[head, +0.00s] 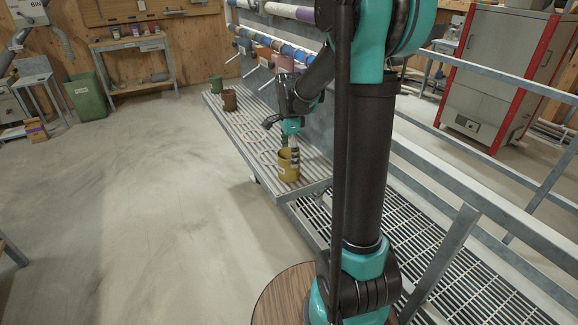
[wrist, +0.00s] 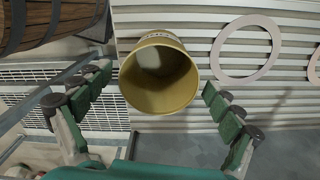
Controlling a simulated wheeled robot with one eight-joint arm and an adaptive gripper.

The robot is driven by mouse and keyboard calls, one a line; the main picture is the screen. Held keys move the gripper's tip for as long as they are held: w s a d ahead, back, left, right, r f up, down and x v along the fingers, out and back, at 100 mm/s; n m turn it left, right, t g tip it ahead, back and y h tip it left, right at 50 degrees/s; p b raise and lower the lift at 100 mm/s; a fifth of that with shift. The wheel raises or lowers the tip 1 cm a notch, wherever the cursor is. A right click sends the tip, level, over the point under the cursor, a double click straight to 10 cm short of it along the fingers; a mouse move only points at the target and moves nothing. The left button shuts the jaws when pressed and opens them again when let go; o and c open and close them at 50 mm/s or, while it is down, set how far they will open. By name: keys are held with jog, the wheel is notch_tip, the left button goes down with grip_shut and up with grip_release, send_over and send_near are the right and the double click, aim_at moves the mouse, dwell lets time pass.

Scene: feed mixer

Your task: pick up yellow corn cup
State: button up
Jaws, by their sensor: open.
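The yellow corn cup (head: 288,165) stands upright at the near end of a slatted grey bench (head: 316,187) in the head view. In the wrist view the cup (wrist: 158,106) shows its open mouth and looks empty. My gripper (wrist: 155,105) is open, with one green-padded finger on each side of the cup. Gaps show between the pads and the cup in the wrist view. In the head view my gripper (head: 289,148) is at the cup, and its fingers partly cover it.
A brown cup (head: 229,100) and a green cup (head: 215,86) stand farther along the bench. Pale rings (wrist: 247,48) lie on the slats. A wooden barrel (wrist: 50,20) is at the wrist view's upper left. Metal railings (head: 480,195) run to the right. Open floor (head: 150,220) lies left.

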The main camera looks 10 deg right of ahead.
aim_at(289, 168)
jog(key=shift+s+f, duration=0.1)
jog(key=shift+f, duration=2.65)
jog(key=c, duration=1.3)
jog(key=shift+r, duration=0.1)
